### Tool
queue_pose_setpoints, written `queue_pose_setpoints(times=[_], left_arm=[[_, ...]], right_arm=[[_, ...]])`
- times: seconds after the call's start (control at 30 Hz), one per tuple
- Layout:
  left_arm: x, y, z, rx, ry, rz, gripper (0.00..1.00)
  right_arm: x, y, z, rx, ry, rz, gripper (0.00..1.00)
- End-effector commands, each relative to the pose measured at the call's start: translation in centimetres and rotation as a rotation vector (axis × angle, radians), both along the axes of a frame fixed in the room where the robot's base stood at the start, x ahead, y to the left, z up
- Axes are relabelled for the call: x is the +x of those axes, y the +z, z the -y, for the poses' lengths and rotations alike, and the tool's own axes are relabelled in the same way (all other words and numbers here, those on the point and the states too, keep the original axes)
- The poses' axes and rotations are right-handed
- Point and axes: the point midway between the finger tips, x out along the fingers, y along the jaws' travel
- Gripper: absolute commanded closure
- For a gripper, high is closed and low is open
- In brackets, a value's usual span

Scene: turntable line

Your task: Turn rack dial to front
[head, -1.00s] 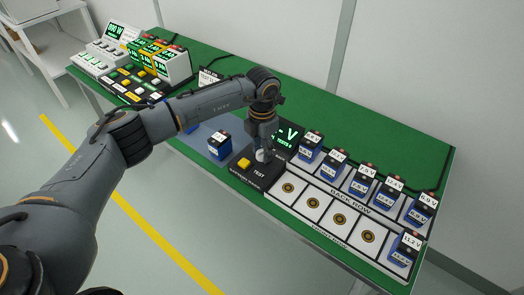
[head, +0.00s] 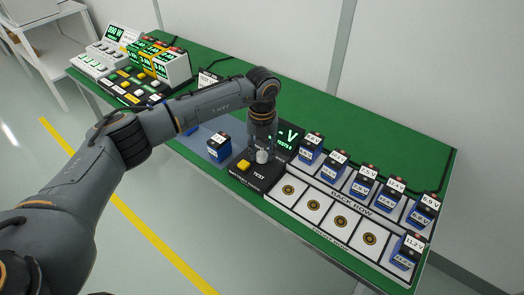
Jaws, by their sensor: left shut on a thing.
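The dial (head: 262,156) is a small pale knob on the black test unit (head: 248,178), beside a yellow button (head: 243,165). My left gripper (head: 262,148) points down from above and is shut on the dial. The gripper hides the knob's top, so I cannot tell which way it points. The rack (head: 329,192) is a white tray to the right, with a back row and a front row. Its back row holds several blue batteries with voltage labels. The front row has several empty pads with gold rings and one battery (head: 405,249) at its right end. My right gripper is not in view.
A green display (head: 287,133) stands behind the dial, partly hidden by my gripper. A loose blue battery (head: 218,146) stands left of the test unit. Control panels (head: 140,75) fill the table's far left end. The green table top (head: 350,130) behind the rack is clear.

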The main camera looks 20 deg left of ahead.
Motion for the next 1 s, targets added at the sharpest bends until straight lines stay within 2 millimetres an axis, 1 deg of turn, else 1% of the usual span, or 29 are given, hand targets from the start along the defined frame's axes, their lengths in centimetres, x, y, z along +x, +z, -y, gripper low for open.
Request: queue_pose_setpoints(times=[0.2,0.43,0.97,1.0], left_arm=[[0.14,0.16,-0.02,-0.001,0.129,0.004,0.97],[0.16,0.18,-0.03,0.000,0.205,0.005,0.97],[0.19,0.21,-0.04,-0.001,0.229,0.006,0.97],[0.19,0.21,-0.04,-0.001,0.229,0.006,0.62]], right_arm=[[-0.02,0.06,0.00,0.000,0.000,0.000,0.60],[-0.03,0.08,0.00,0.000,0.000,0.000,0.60],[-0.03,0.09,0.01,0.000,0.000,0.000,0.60],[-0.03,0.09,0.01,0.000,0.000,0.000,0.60]])
